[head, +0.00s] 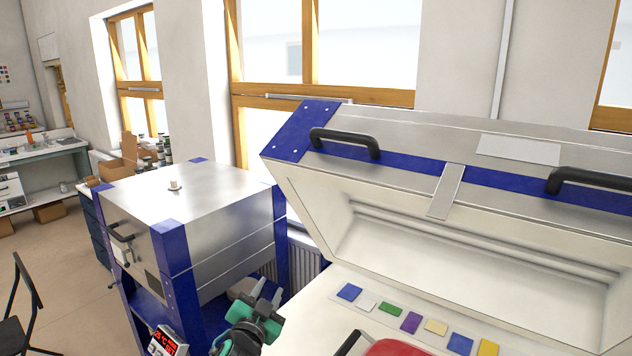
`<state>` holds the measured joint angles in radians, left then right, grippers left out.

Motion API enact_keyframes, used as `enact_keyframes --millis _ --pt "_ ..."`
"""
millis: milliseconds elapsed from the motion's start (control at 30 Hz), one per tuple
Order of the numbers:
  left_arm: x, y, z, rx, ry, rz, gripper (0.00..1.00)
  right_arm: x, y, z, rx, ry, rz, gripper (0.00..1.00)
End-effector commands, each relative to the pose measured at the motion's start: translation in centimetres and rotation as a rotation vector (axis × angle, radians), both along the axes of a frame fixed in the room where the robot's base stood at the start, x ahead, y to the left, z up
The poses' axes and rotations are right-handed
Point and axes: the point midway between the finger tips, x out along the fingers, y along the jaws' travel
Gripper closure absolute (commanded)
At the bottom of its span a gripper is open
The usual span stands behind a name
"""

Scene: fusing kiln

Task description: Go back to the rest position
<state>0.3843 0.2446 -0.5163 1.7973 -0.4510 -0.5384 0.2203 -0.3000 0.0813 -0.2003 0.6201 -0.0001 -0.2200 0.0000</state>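The large kiln (400,175) stands on the right with its lid raised, showing the pale inner lining. My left gripper (268,291), black, teal and grey, is at the bottom centre, just left of the kiln's pale front surface. Its two grey fingers point up and away with a gap between them. Nothing shows between them. My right gripper is out of the picture.
A row of several coloured glass pieces (411,322) lies on the pale surface. A red object (395,348) is cut off below. A smaller closed kiln (190,205) stands left, with a red-lit controller (166,341) near my gripper. A black chair (22,300) is far left.

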Motion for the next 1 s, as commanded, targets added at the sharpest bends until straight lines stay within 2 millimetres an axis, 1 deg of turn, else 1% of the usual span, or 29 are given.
enact_keyframes --millis 33,100,167,200,267,300,367,400,467,500,567,600,700,800,1000 --pt "-1.6 0.8 -2.1 -0.029 0.066 0.030 0.68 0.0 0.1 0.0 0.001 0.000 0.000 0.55" --pt "-3.7 2.0 -4.7 -0.065 0.159 0.073 0.68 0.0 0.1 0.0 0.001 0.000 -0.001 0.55" --pt "-5.8 3.0 -6.8 -0.091 0.241 0.108 0.68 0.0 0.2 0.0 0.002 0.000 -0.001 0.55" --pt "-7.2 3.7 -8.3 -0.108 0.299 0.131 0.68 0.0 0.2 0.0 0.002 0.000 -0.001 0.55" --pt "-9.5 4.6 -10.3 -0.132 0.382 0.164 0.68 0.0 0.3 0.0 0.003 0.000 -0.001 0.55" --pt "-11.1 5.2 -11.6 -0.144 0.439 0.184 0.68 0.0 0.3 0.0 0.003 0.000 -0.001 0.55" --pt "-13.7 6.1 -13.5 -0.163 0.524 0.215 0.68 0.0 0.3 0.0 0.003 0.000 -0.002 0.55" --pt "-15.4 6.7 -14.6 -0.174 0.582 0.234 0.68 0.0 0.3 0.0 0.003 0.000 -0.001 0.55" --pt "-18.3 7.5 -16.2 -0.189 0.668 0.259 0.68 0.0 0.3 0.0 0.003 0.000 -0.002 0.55" --pt "-20.2 8.0 -17.2 -0.198 0.726 0.276 0.68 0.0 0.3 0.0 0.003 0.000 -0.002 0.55" --pt "-23.2 8.8 -18.5 -0.208 0.813 0.299 0.68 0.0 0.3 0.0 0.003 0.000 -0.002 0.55" --pt "-25.2 9.2 -19.3 -0.214 0.870 0.312 0.68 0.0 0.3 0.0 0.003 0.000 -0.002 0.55" --pt "-29.6 10.1 -20.5 -0.223 0.991 0.340 0.68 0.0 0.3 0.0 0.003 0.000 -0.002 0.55" --pt "-33.0 10.7 -21.2 -0.229 1.084 0.357 0.68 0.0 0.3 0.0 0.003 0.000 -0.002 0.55" --pt "-38.5 11.5 -21.8 -0.230 1.229 0.380 0.68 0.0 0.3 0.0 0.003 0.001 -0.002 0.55"
